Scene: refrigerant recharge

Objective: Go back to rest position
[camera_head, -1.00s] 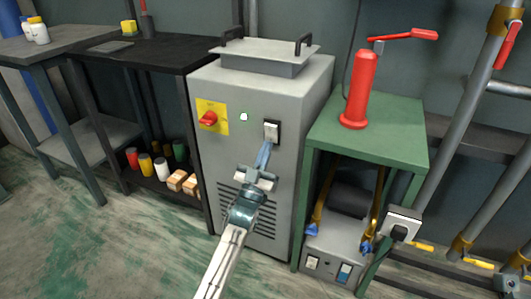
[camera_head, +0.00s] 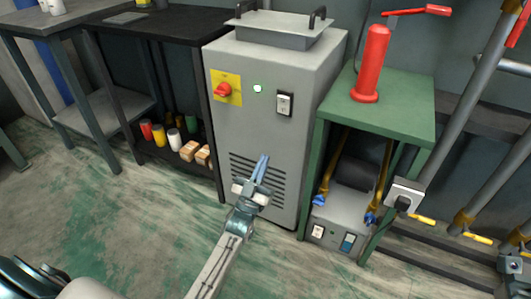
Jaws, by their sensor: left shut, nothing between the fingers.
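My left gripper (camera_head: 263,163) is shut and empty. It hangs in front of the lower vent slots of the grey machine cabinet (camera_head: 285,165), below the cabinet's switch. The switch (camera_head: 285,104) is a white rocker in a dark frame on the cabinet's front, fully visible and clear of the gripper. A red rotary knob (camera_head: 223,90) on a yellow plate and a small white lit lamp (camera_head: 257,89) sit left of it. My right gripper does not show.
A green stand (camera_head: 400,105) with a red hand pump (camera_head: 373,65) is right of the cabinet. A dark table (camera_head: 160,28) with bottles and boxes on its low shelf is at left. Pipes (camera_head: 470,95) line the right wall. The floor in front is clear.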

